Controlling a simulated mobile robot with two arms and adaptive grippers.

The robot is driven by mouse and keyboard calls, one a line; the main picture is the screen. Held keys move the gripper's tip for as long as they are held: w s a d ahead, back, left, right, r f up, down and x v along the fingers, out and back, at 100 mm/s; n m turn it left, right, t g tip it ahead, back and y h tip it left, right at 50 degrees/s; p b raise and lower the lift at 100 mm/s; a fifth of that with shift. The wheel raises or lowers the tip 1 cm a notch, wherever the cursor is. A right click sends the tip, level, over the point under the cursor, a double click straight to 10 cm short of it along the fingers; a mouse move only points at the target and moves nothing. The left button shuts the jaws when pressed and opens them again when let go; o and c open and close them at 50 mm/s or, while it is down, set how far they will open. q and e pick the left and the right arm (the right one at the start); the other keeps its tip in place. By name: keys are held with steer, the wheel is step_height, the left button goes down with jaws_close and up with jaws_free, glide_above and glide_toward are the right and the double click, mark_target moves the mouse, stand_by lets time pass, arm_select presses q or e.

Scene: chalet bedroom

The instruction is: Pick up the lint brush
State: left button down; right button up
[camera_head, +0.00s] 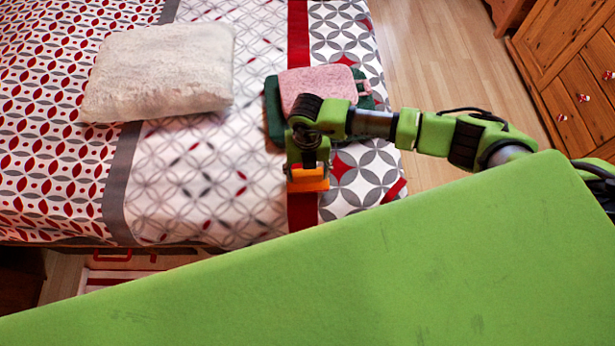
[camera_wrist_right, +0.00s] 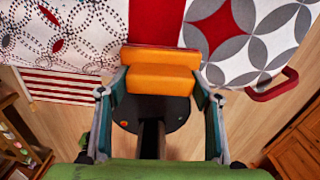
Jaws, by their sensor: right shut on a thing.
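In the right wrist view the same orange body (camera_wrist_right: 160,78) fills the space between the two fingers of the gripper (camera_wrist_right: 157,88). Whether any of the brush still touches the bed cannot be told. My left gripper is not in view.
The bed (camera_head: 200,170) has a patterned cover. A wooden chest of drawers (camera_head: 575,75) stands right; wooden floor (camera_head: 440,60) lies between.

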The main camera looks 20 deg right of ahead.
steer(key=s+a+r+b, duration=0.2)
steer(key=s+a+r, duration=0.6)
steer(key=s, duration=0.3)
steer(key=shift+s+r, duration=0.2)
steer(key=shift+r, duration=0.65)
steer(key=shift+a, duration=0.1)
steer(key=o, duration=0.3)
steer(key=shift+c, duration=0.6)
